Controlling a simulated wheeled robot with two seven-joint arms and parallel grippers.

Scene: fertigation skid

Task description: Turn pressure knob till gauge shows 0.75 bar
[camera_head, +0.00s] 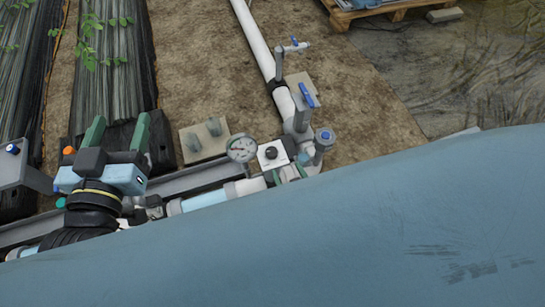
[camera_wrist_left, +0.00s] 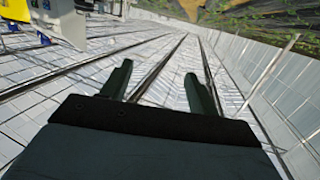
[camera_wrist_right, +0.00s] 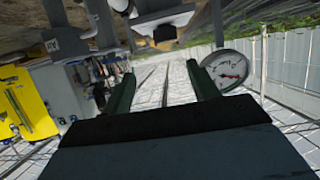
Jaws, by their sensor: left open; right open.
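The round white pressure gauge (camera_head: 241,148) stands on the pipe line in the head view; its needle is too small to read. The gauge (camera_wrist_right: 224,70) also shows in the right wrist view, just beyond the right finger. A black knob (camera_head: 271,152) sits on a pale box right of the gauge. My left gripper (camera_head: 119,130) is open and empty, well left of the gauge. My right gripper (camera_wrist_right: 161,78) is open. In the head view only its green finger parts (camera_head: 288,173) show, just below the knob box; whether they touch anything cannot be told.
A white pipe (camera_head: 255,42) runs away behind. A large blue surface hides the lower right of the head view. A yellow panel (camera_wrist_right: 28,105) is at left in the right wrist view.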

